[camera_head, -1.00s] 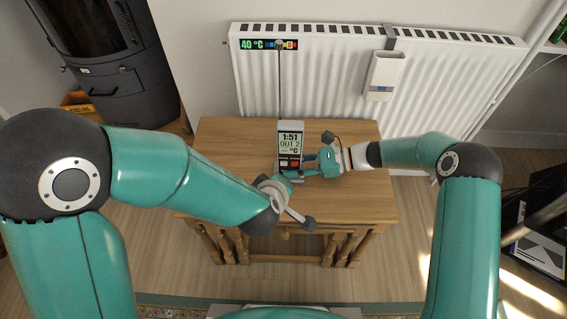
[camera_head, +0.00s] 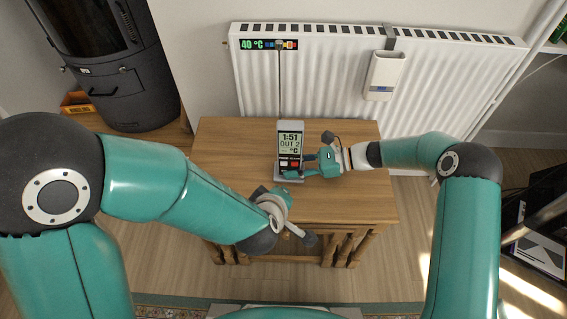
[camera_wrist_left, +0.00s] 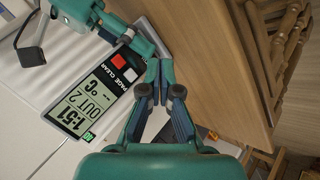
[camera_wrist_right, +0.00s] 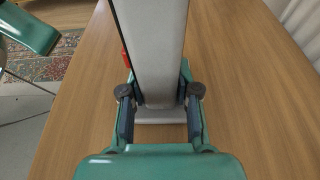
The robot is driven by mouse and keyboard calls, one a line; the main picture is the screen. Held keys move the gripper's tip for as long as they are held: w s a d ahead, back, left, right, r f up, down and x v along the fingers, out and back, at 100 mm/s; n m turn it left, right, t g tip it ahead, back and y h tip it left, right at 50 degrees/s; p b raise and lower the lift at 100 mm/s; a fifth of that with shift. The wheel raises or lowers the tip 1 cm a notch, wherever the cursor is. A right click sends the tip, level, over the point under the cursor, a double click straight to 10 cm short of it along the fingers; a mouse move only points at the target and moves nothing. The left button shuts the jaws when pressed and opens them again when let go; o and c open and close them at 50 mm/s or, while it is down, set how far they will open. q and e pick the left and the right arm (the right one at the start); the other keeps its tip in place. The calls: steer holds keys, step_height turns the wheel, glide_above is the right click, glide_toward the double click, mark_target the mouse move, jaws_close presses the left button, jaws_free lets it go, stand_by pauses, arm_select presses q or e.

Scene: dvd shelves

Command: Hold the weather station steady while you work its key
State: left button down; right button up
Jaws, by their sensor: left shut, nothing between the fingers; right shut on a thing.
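The weather station (camera_head: 290,140) stands upright on the wooden table, its screen reading 1:51, OUT 2 and °C. It also shows in the left wrist view (camera_wrist_left: 80,105), with a red key (camera_wrist_left: 118,60) and a white key (camera_wrist_left: 131,76) beside the words PAGE CLEAR. My right gripper (camera_head: 303,167) is shut on the station's body from the right side; the right wrist view shows a finger on each side of the grey casing (camera_wrist_right: 152,60). My left gripper (camera_wrist_left: 160,72) is shut and empty in front of the station, apart from the keys. Its fingertips are hard to make out in the head view.
The wooden table (camera_head: 235,150) is mostly bare around the station. A white radiator (camera_head: 330,80) with a 40 °C strip (camera_head: 268,44) is on the wall behind. A black stove (camera_head: 130,90) stands at the left.

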steer(key=o, duration=0.9)
arm_select(q)
steer(key=s, duration=0.1)
steer(key=s+r, duration=0.1)
steer(key=s, duration=0.1)
steer(key=shift+s+a+r, duration=0.2)
steer(key=shift+a+r, duration=0.05)
steer(key=shift+a, duration=0.15)
arm_select(e)
steer(key=shift+d, duration=0.1)
